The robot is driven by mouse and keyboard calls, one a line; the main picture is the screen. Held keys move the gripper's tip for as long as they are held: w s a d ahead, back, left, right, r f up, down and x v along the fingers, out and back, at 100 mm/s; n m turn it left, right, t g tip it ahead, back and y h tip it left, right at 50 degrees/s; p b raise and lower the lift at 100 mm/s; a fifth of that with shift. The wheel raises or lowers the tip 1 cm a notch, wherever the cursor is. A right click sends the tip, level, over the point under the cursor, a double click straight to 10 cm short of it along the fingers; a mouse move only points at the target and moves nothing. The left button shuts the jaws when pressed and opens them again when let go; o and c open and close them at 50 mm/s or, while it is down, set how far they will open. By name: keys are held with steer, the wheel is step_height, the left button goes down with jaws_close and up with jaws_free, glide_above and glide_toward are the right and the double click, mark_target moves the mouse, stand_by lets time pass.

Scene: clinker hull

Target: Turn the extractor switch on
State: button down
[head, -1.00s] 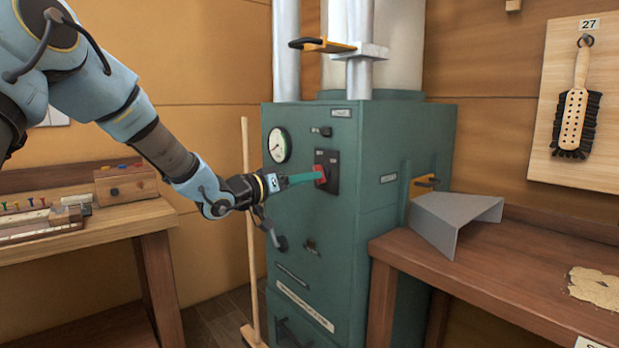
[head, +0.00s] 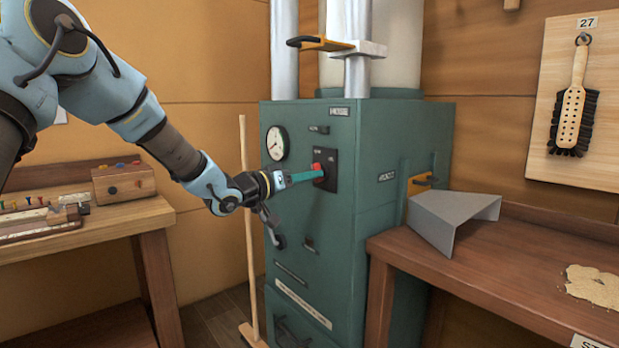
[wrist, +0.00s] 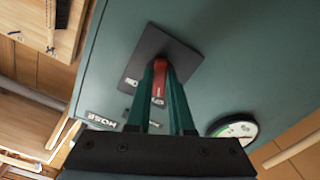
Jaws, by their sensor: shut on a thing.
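The extractor switch is a red lever (head: 317,168) on a black plate (head: 330,181) on the front of the green cabinet (head: 380,150). My gripper (head: 312,175) reaches it from the left, its teal fingers at the lever. In the wrist view the red lever (wrist: 160,75) sits between the two teal fingers of my gripper (wrist: 160,82), in front of the black plate (wrist: 176,52). The fingers are shut on the lever and hide part of it. The small lettering on the plate is partly covered and hard to read.
A round gauge (head: 277,143) is left of the switch, with small handles below. A broom (head: 249,230) stands before the cabinet's left side. Benches flank it; a grey metal piece (head: 452,222) lies on the right bench (head: 500,270).

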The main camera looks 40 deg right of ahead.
steer(key=shift+m, duration=0.3)
steer(key=shift+w+m+b, duration=0.15)
steer(key=shift+m+b, duration=2.25)
steer(key=shift+m, duration=0.4)
steer(key=shift+w+m+b, duration=0.15)
steer(key=shift+m+b, duration=2.25)
steer(key=shift+m, duration=0.4)
steer(key=c, duration=0.8)
jaws_free()
steer(key=shift+a, duration=0.1)
